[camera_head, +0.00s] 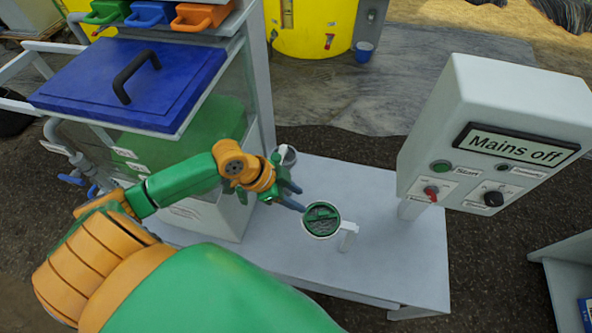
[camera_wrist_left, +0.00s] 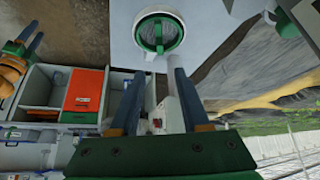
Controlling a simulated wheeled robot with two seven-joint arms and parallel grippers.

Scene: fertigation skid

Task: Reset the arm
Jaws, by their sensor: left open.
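My left gripper (camera_head: 296,198) is open and empty, above the pale bench (camera_head: 385,240). Its blue-grey fingers are left of a white round cup with a green top (camera_head: 321,217), and I see no contact. In the left wrist view the two fingers (camera_wrist_left: 160,75) stand apart with nothing held between them. The cup also shows there, beyond the fingertips (camera_wrist_left: 160,33). At the left edge of that view is part of an orange and green arm with blue fingers (camera_wrist_left: 27,40), probably my right one; its jaw state is unclear.
A tank with a blue lid (camera_head: 135,80) is at the left, with green, blue and orange bins (camera_head: 150,14) behind. The bench's right part is clear.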

